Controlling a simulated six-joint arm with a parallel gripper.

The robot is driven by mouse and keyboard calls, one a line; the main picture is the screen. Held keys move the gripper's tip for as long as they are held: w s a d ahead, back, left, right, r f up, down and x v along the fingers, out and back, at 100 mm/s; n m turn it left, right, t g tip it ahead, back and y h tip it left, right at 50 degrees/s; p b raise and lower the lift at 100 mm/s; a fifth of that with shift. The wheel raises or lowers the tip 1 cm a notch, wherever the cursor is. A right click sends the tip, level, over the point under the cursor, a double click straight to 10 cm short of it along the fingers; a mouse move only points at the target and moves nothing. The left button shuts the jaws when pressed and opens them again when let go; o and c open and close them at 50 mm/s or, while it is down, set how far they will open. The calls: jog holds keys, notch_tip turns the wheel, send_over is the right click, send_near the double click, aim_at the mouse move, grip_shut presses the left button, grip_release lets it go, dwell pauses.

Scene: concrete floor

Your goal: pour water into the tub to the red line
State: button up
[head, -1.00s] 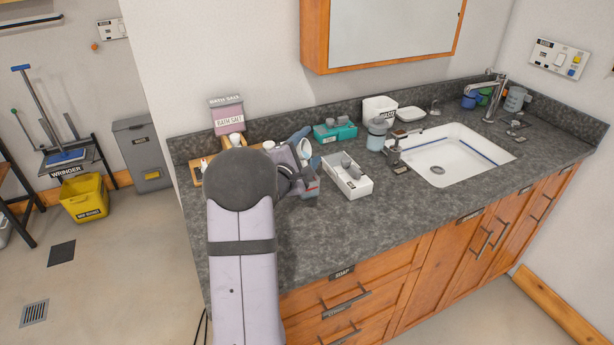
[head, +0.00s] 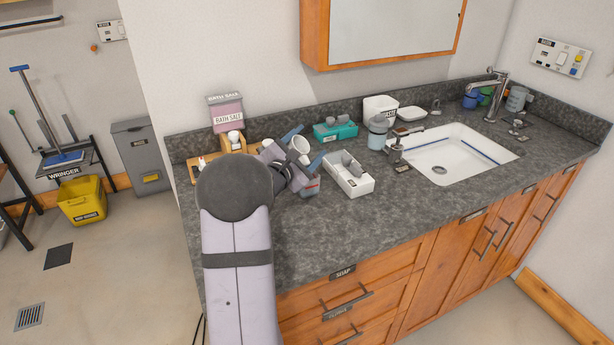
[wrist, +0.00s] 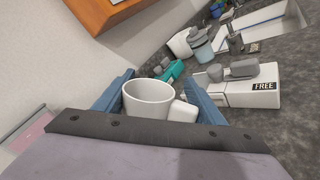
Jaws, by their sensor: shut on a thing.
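My gripper (head: 304,146) is shut on a white mug (head: 299,150), with its blue fingers on either side. The mug is above the left part of the counter. In the wrist view the mug (wrist: 148,102) has its open top showing, its handle to the right, and I see no clear water surface inside. The white basin (head: 440,172) is set in the counter at the right, well apart from my gripper. The line inside the basin (head: 480,151) looks blue; I see no red line. A grey tap (head: 496,92) stands behind the basin.
A white box (head: 348,184) with grey items sits just right of my gripper. Behind it are a teal box (head: 335,132), a grey-blue jar (head: 378,132) and a soap pump (head: 398,146). Bath salt (head: 227,118) stands back left. The front counter is clear.

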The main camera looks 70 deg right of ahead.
aim_at(296, 143)
jog(key=shift+r, duration=0.15)
jog(key=shift+w+r+n, duration=0.1)
jog(key=shift+r+n, duration=0.05)
jog(key=shift+n, duration=0.25)
jog(key=shift+w+f+n+b, duration=0.2)
jog(key=shift+w+n+b, duration=0.1)
jog(key=shift+w+n, duration=0.45)
jog(key=shift+w+r+n, duration=0.1)
jog(key=shift+w+n, duration=0.45)
jog(key=shift+n, duration=0.1)
jog(key=shift+w+f+n, duration=0.25)
jog(key=shift+n, duration=0.15)
jog(key=shift+w+f+n, duration=0.2)
jog(key=shift+w+n, duration=0.5)
jog(key=shift+n, duration=0.2)
jog(key=shift+w+f+n, duration=0.2)
jog(key=shift+w+n, duration=0.5)
jog(key=shift+n, duration=0.2)
